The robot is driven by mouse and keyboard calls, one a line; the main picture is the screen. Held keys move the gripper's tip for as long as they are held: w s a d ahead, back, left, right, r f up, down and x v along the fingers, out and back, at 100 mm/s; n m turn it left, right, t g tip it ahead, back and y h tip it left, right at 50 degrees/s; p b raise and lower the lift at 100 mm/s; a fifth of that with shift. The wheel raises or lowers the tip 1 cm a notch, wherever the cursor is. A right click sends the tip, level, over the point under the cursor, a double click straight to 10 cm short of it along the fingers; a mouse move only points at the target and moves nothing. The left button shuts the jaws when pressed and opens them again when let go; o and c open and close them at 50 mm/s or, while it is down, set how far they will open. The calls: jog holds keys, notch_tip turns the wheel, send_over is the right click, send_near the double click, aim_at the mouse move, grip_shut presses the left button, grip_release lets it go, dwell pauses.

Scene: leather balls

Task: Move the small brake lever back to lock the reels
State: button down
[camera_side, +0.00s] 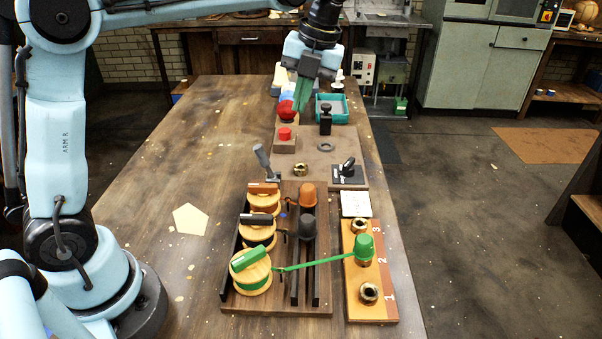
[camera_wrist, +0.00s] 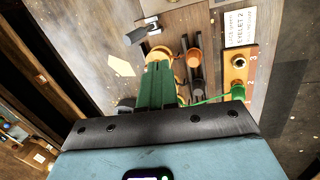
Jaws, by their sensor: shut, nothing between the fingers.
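The small brake lever (camera_side: 262,157) has a grey handle tilted up and to the left, at the far end of the reel board. It also shows in the wrist view (camera_wrist: 141,33). Three wooden reels stand in a row: orange-handled (camera_side: 263,200), dark-handled (camera_side: 258,233) and green-handled (camera_side: 251,274). A green cord runs from the nearest reel to a green cap (camera_side: 364,247) on the numbered block. My gripper (camera_side: 301,108) has green fingers, shut and empty, raised beyond the lever and apart from it. In the wrist view the fingers hide part of the reels.
Orange (camera_side: 308,195) and dark (camera_side: 307,228) caps stand by the rails. The numbered block (camera_side: 378,310) is at right. Beyond the lever are a red button (camera_side: 284,134), a red ball (camera_side: 286,112), a black-knobbed post (camera_side: 325,119) and a teal tray (camera_side: 340,116). The table's left is mostly clear.

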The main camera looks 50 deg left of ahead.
send_near(268, 160)
notch_tip(268, 160, down, 4)
jog(key=w+d, duration=0.1)
jog(key=d, duration=0.1)
jog(key=shift+s+a+f, duration=0.3)
jog(key=shift+s+a, duration=0.1)
jog(key=shift+a, duration=0.35)
jog(key=shift+s+a+f, duration=0.25)
jog(key=shift+s+a, duration=0.15)
jog(key=shift+a, duration=0.35)
